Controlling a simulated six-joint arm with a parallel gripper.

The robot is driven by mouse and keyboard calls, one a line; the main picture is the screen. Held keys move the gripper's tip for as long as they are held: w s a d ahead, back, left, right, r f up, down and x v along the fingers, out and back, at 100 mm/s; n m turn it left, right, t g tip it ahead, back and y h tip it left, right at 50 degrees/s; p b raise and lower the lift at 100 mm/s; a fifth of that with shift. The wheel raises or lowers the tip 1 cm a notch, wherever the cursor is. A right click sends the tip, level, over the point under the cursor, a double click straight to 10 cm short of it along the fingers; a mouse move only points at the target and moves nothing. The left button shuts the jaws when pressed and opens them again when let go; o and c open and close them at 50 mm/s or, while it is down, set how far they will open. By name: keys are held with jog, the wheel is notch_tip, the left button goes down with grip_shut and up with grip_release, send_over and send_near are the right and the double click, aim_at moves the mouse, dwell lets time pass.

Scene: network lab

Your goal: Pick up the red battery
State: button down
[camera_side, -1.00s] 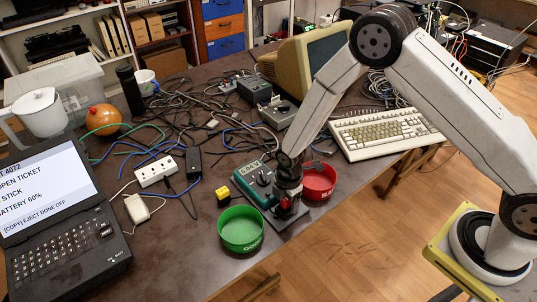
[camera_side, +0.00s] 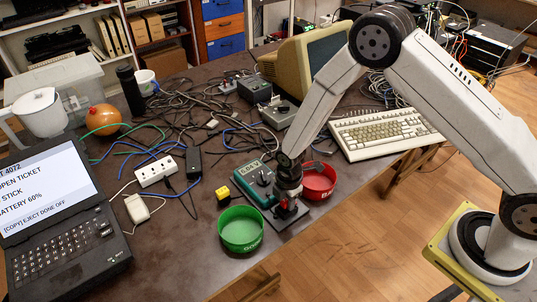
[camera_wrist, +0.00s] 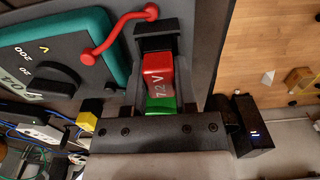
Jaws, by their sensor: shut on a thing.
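The red battery (camera_wrist: 158,75) has a green end and a "72 V" marking, and lies between the dark jaws of my gripper (camera_wrist: 157,98) in the wrist view. My gripper is shut on it. The far end of the battery is against a black holder (camera_wrist: 157,38). In the side view my gripper (camera_side: 286,204) is low over a dark plate at the table's front edge, and only a small red patch of the battery shows there. I cannot tell whether the battery is clear of the holder.
A green meter (camera_side: 255,181) stands left of my gripper, with a red lead (camera_wrist: 112,35) close by in the wrist view. A green bowl (camera_side: 241,238) is at the front left and a red bowl (camera_side: 319,190) at the right. A yellow block (camera_side: 222,193) sits left of the meter.

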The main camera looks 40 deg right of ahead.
jog(key=shift+r, duration=0.1)
jog(key=shift+r, duration=1.05)
jog(key=s+d+r, duration=0.2)
jog(key=s+r, duration=0.8)
jog(key=s, duration=0.3)
jog(key=shift+s+d+r, duration=0.25)
jog(key=shift+s+r, duration=0.1)
jog(key=shift+s, duration=0.05)
dwell(0.3)
